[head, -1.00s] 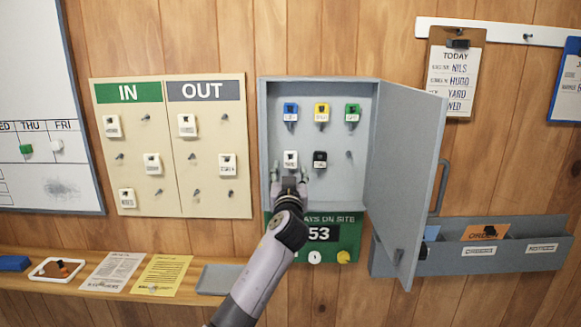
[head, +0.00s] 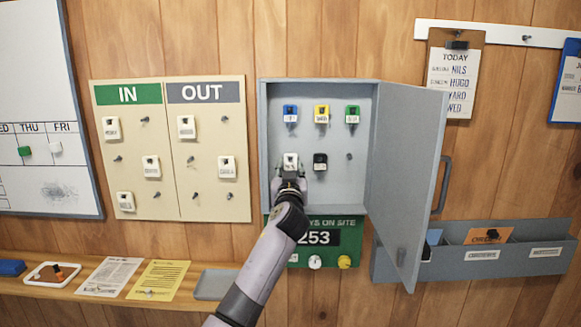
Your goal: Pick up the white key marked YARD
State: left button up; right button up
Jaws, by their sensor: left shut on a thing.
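The white key (head: 290,160) hangs in the lower row of the open grey key cabinet (head: 335,190), at the left. Its label is too small to read now. My left gripper (head: 290,174) reaches up from below and is shut on the lower part of the white key, which is still at its hook's place. The gripper hides the key's lower end. My right gripper is not in view.
A black key (head: 320,161) hangs close to the right of the white one. Blue (head: 290,114), yellow (head: 322,114) and green (head: 352,115) keys hang above. The cabinet door (head: 410,180) stands open at the right. A shelf (head: 100,292) runs below.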

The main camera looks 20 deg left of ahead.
pick_arm(q)
jog(key=c, duration=0.4)
jog(key=shift+o, duration=0.2)
jog(key=shift+r, duration=0.3)
jog(key=shift+s, duration=0.15)
jog(key=shift+p+v, duration=0.4)
jog(key=shift+v, duration=0.7)
jog(key=shift+r+p+v, duration=0.25)
jog(key=shift+v, duration=0.85)
jog(key=shift+r+p+v, duration=0.25)
jog(key=shift+v, duration=0.9)
